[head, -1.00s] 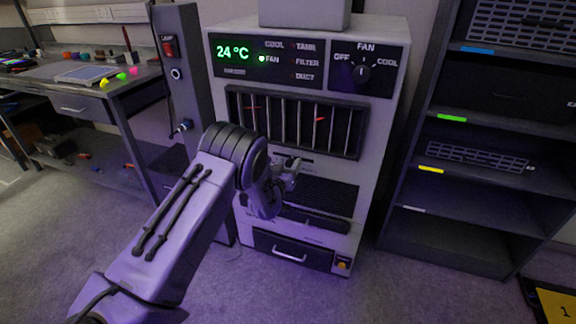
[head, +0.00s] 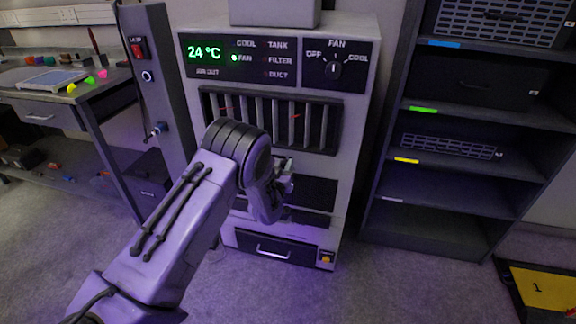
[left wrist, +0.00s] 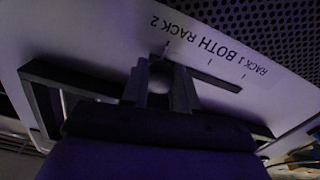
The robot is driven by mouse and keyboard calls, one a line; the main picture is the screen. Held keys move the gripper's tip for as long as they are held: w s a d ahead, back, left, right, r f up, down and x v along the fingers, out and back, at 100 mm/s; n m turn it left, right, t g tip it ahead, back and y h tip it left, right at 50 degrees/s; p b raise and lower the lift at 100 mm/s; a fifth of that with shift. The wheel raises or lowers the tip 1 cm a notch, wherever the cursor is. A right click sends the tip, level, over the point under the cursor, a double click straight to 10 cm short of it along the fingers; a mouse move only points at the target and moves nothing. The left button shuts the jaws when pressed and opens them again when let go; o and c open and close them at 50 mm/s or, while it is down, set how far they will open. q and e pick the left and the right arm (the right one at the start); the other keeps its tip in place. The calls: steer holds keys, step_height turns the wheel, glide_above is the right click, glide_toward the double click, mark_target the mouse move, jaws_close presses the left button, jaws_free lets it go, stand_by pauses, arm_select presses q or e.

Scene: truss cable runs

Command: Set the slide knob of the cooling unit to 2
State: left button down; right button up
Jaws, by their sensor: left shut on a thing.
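The cooling unit (head: 355,110) stands ahead in the head view, its display reading 24 °C. My left gripper (head: 284,166) is at its front, below the vent slats. In the left wrist view my left gripper (left wrist: 160,85) is shut on the pale round slide knob (left wrist: 160,76). The slide scale (left wrist: 215,48) appears upside down, reading RACK 1, BOTH, RACK 2. The knob is at the RACK 2 end, close to that mark, and the dark slot runs away to the right. In the head view the arm hides the knob. My right gripper is not in view.
A rotary FAN dial (head: 333,69) sits at the unit's upper right, and a drawer (head: 274,250) is below. A dark shelf rack (head: 450,185) stands at right, a workbench (head: 45,112) and a post with a LAMP switch (head: 150,75) at left. Floor at front right holds a yellow panel (head: 545,290).

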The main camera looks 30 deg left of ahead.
arm_select(q)
steer(key=shift+d+f, duration=0.1)
steer(key=shift+d, duration=0.15)
steer(key=c, duration=1)
jaws_free()
steer(key=shift+w, duration=0.1)
steer(key=shift+o, duration=0.8)
steer(key=shift+d, duration=0.15)
steer(key=v, duration=1)
steer(key=shift+s+b, duration=0.3)
